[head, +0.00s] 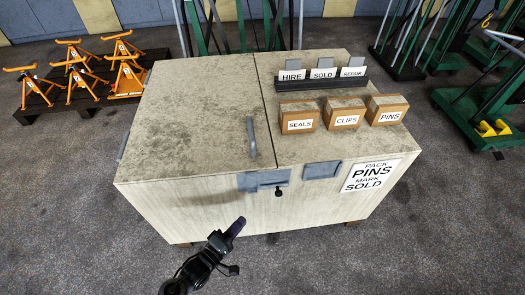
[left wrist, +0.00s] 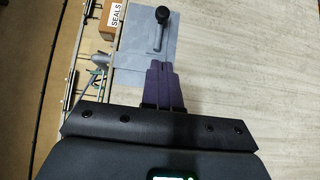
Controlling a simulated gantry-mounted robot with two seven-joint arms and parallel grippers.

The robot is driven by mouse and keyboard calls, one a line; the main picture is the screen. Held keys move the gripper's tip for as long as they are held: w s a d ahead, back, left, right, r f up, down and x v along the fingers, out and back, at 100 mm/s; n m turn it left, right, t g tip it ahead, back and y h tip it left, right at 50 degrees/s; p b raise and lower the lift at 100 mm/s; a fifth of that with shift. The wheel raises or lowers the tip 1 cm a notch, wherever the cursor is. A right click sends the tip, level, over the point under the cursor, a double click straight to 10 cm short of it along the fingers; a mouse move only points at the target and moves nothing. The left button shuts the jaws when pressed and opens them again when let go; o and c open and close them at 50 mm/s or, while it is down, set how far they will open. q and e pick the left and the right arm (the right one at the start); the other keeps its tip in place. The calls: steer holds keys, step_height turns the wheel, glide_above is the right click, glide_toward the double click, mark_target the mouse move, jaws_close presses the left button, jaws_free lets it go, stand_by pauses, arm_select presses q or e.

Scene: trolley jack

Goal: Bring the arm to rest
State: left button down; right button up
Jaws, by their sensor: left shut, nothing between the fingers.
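My left gripper (head: 238,226) is in front of the chest's front face in the head view, below the latch plate. Its purple fingers also show in the left wrist view (left wrist: 161,80), shut together with nothing between them. My right gripper is out of view.
Boxes marked SEALS (head: 299,117), CLIPS (head: 345,114) and PINS (head: 388,110) stand on the chest before a HIRE/SOLD/REPAIR card rack (head: 320,82). Orange stands (head: 125,75) stand back left. The floor in front is clear.

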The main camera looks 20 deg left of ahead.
arm_select(q)
steer(key=s+d+r+m+g+y+p, duration=0.1)
steer(key=s+r+m+g+p, duration=0.15)
steer(key=r+p, duration=0.55)
steer(key=s+d+r+m+g+y+p, duration=0.1)
steer(key=s+d+r+m+g+p, duration=0.15)
steer(key=r+p, duration=0.6)
steer(key=s+a+r+m+g+y+b, duration=0.1)
steer(key=s+a+r+m+g, duration=0.1)
steer(key=s+m+g, duration=0.35)
steer(key=s+a+r+m+g+y, duration=0.1)
steer(key=s+a+r+m+g, duration=0.15)
steer(key=s+m, duration=0.45)
step_height(320, 180, up, 37)
steer(key=p, duration=3.8)
steer(key=shift+s+d+g, duration=0.25)
steer(key=shift+s+g, duration=0.15)
steer(key=shift+s, duration=0.05)
steer(key=shift+n, duration=0.25)
